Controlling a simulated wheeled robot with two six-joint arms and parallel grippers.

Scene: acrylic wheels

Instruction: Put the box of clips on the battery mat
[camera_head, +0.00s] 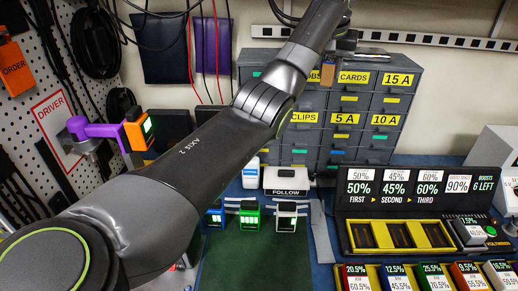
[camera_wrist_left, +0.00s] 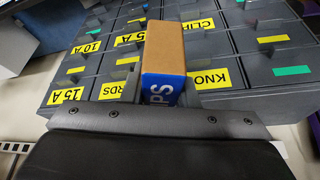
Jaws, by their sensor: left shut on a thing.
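The box of clips (camera_wrist_left: 164,50) is brown cardboard with a blue end that shows the letters "PS" in the left wrist view. My left gripper (camera_head: 334,58) is shut on it. In the head view a small brown part of the box (camera_head: 327,74) shows below the gripper, held up in front of the drawer cabinet. My arm hides part of this area. The dark green mat (camera_head: 240,264), which looks like the battery mat, lies on the blue bench at the lower middle. Its left part is hidden by my arm. My right gripper is not in view.
The grey drawer cabinet (camera_head: 398,82) with yellow labels stands behind. Blue, green (camera_head: 249,216) and white (camera_head: 287,217) battery units stand at the mat's back edge. A percentage display case (camera_head: 405,187) and a row of labelled units stand right. The mat's visible front is bare.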

